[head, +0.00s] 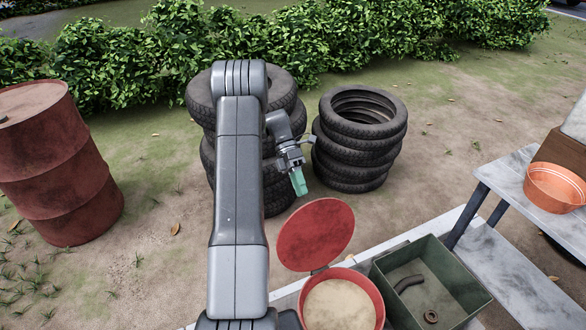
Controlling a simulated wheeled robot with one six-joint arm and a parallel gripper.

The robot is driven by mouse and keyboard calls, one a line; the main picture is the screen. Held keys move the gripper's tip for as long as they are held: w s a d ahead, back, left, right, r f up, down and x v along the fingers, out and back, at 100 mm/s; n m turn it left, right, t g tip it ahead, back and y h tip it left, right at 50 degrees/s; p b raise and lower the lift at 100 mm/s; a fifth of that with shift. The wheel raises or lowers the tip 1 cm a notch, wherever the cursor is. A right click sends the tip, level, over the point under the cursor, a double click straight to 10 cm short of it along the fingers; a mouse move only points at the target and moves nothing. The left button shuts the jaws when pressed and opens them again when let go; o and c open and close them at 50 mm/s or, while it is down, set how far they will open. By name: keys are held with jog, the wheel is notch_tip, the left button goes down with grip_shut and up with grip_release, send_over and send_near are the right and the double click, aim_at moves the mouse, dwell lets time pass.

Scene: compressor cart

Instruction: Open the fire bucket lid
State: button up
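The red fire bucket (377,294) stands at the bottom of the head view with pale sand (340,305) inside. Its round red lid (316,236) is raised at the back of the rim, swung up so that the bucket's mouth is uncovered. My gripper (299,184), with teal fingertips, hangs a little above and beyond the lid in the picture, apparently apart from it. I see nothing held in it, but its fingers are too small and edge-on to show a gap. My arm covers part of the view left of the bucket.
A green metal box (468,262) with a dark curved piece and a ring stands right of the bucket. Tyre stacks (360,140) stand behind; a rusty red drum (60,165) is left.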

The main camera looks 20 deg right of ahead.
jog(key=v, duration=0.8)
jog(key=shift+w+b, duration=0.2)
jog(key=shift+b, duration=0.2)
jog(key=shift+s+r, duration=0.1)
jog(key=p+x, duration=0.2)
jog(key=x, duration=1.1)
jog(key=shift+s, duration=0.25)
